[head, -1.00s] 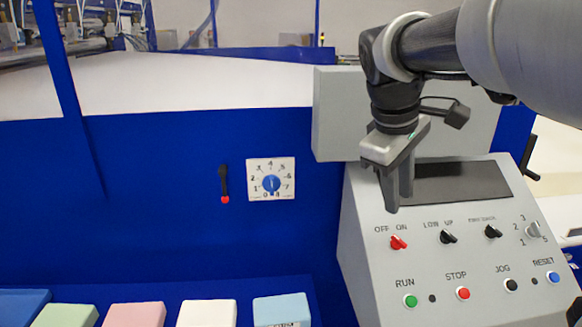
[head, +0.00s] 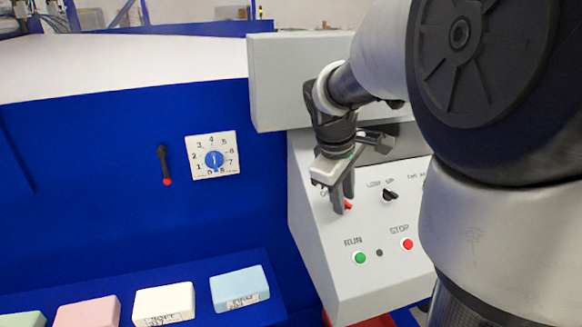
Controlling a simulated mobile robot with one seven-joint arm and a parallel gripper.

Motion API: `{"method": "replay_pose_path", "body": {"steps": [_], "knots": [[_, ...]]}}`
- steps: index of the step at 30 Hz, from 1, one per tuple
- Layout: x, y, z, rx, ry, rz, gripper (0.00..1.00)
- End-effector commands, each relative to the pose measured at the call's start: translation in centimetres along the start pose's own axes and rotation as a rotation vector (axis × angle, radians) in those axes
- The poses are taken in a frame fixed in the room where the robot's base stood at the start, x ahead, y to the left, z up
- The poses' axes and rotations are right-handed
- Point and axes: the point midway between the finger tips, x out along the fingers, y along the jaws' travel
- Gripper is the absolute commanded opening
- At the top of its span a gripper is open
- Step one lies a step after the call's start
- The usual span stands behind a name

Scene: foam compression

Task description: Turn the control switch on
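The control switch is a red knob (head: 348,205) under the partly hidden OFF/ON label on the sloped grey control panel (head: 330,255). It shows in the head view, right of centre. My gripper (head: 343,204) points down at the switch. Its two dark fingers are a little apart, one at the knob's left and the other just above it. The fingers cover part of the knob, so I cannot tell whether they touch it or which way it points. No object shows in the gripper.
A black LOW/UP knob (head: 390,195) is right of the switch. A green RUN button (head: 360,258) and red STOP button (head: 407,244) are below. My arm hides the panel's right side. A dial (head: 214,155) and coloured foam blocks, such as the blue one (head: 239,288), are left.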

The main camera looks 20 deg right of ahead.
Motion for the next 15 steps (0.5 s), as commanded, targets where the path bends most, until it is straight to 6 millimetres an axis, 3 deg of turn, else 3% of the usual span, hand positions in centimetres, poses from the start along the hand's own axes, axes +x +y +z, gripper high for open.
{"method": "replay_pose_path", "body": {"steps": [1, 6, 15], "knots": [[-0.02, 0.0, 0.01, 0.0, 0.0, 0.0, 0.26], [-0.04, 0.0, 0.0, 0.0, 0.0, 0.0, 0.0], [-0.15, 0.09, 0.0, 0.03, 0.0, -0.014, 0.0]]}}
